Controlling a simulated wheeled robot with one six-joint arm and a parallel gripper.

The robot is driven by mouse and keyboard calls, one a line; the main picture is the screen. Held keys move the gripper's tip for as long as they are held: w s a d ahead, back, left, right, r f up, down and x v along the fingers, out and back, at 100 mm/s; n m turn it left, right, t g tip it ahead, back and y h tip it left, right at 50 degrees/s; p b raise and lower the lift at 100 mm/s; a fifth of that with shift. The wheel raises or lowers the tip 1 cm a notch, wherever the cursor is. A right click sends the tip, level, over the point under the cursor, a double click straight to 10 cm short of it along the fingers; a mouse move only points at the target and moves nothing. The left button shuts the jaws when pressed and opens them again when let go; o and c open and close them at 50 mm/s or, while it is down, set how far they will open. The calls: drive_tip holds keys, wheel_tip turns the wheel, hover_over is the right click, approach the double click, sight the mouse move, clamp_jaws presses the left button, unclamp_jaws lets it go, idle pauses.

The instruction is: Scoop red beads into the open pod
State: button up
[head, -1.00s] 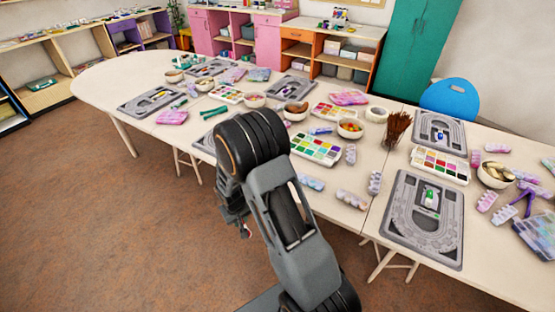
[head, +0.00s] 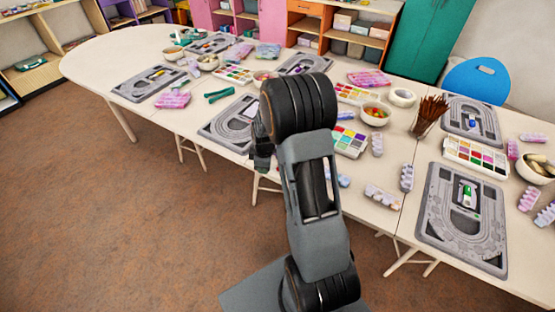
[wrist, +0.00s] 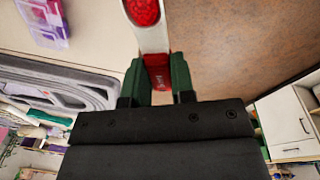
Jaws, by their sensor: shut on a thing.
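My gripper (wrist: 159,78) has dark green fingers and is shut on the handle of a pale scoop (wrist: 152,40) in the wrist view. Red beads (wrist: 143,11) lie in the scoop's bowl at the top edge, where the view cuts it off. In the head view, my gripper is mostly hidden behind my arm. Several pink and purple pods lie on the table, among them one at the near edge (head: 382,197) and one at the left (head: 173,99). I cannot tell which pod is open.
A grey bead board (head: 462,238) lies at the right on the long white table (head: 235,98). Another board (head: 228,121) lies beside my arm. A bowl (head: 376,115), a paint set (head: 476,156) and a jar of brown sticks (head: 429,115) crowd the tabletop. The floor (head: 120,220) at left is clear.

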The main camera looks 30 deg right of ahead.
drive_tip(key=shift+w+d+f+n+y+b, duration=0.1)
drive_tip(key=shift+d+f+n+y+b, duration=0.25)
drive_tip(key=shift+d+n+b, duration=0.65)
drive_tip(key=shift+w+d+f+n+y+b, duration=0.15)
drive_tip(key=shift+d+n+y+b, duration=0.3)
drive_tip(key=shift+d+n, duration=1)
drive_tip(key=shift+d+f+n+y+b, duration=0.35)
drive_tip(key=shift+d+n+b, duration=0.35)
drive_tip(key=shift+d+n, duration=0.55)
drive_tip(key=shift+d+r+y+p, duration=0.25)
drive_tip(key=shift+r+y+p, duration=0.35)
drive_tip(key=shift+y+p, duration=0.1)
drive_tip(key=y+p, duration=0.1)
drive_tip(key=r+y+p, duration=0.1)
drive_tip(key=p, duration=0.1)
drive_tip(key=shift+d+r+y, duration=0.2)
drive_tip(key=shift+d+y, duration=0.05)
drive_tip(key=shift+d, duration=0.15)
drive_tip(key=shift+f, duration=0.15)
drive_tip(key=shift+b, duration=0.35)
drive_tip(key=shift+d+b, duration=0.1)
drive_tip(key=shift+b, duration=0.2)
drive_tip(key=shift+d+r+y, duration=0.1)
drive_tip(key=shift+r+y, duration=0.1)
drive_tip(key=shift+y, duration=0.2)
drive_tip(key=shift+d+b, duration=0.15)
drive_tip(key=shift+b, duration=0.15)
